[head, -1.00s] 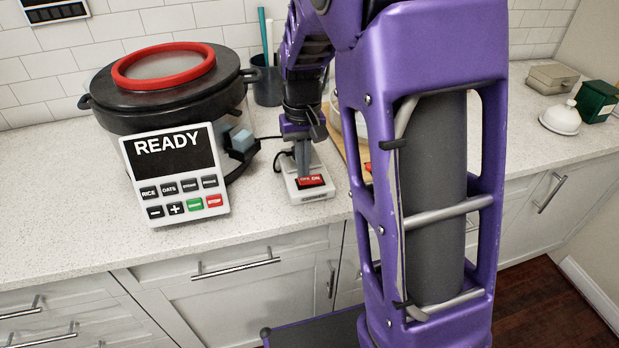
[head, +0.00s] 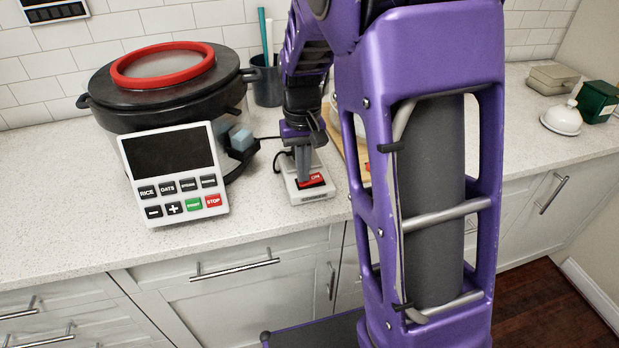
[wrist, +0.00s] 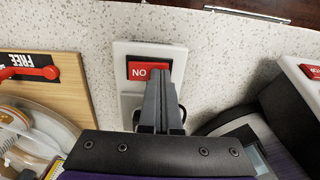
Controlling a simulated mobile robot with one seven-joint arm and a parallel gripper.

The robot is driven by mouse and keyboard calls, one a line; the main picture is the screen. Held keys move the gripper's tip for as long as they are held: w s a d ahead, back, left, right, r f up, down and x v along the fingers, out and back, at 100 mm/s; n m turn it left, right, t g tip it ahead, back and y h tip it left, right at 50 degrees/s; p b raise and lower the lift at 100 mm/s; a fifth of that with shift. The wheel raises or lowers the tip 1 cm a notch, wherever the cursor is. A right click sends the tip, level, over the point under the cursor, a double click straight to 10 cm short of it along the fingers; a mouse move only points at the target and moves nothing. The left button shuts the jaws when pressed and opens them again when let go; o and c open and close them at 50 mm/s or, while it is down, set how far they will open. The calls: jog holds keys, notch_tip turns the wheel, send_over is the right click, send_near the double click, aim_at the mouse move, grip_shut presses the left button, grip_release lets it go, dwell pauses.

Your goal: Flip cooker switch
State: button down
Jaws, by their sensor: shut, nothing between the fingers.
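The cooker switch is a white box with a red rocker (head: 311,181) on the counter, right of the cooker. In the wrist view the red rocker (wrist: 140,70) shows "NO" upside down, and the fingers hide the rest of its label. My gripper (head: 304,180) points down with its fingers shut and empty at the rocker's left part; I cannot tell whether they touch it. The fingers also show in the wrist view (wrist: 156,76). The cooker (head: 165,90) is black with a red lid ring. Its panel (head: 175,172) has a dark, blank screen above its buttons.
A wooden board (wrist: 45,95) with a red-handled item lies beside the switch. A dark cup with utensils (head: 266,85) stands behind. A white domed dish (head: 561,118) and a green box (head: 597,101) are at the far right. The counter front is clear.

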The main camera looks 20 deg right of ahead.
jog(key=shift+r, duration=0.15)
notch_tip(320, 180, up, 5)
jog(key=p, duration=0.4)
jog(key=shift+f, duration=0.2)
jog(key=shift+r, duration=1.05)
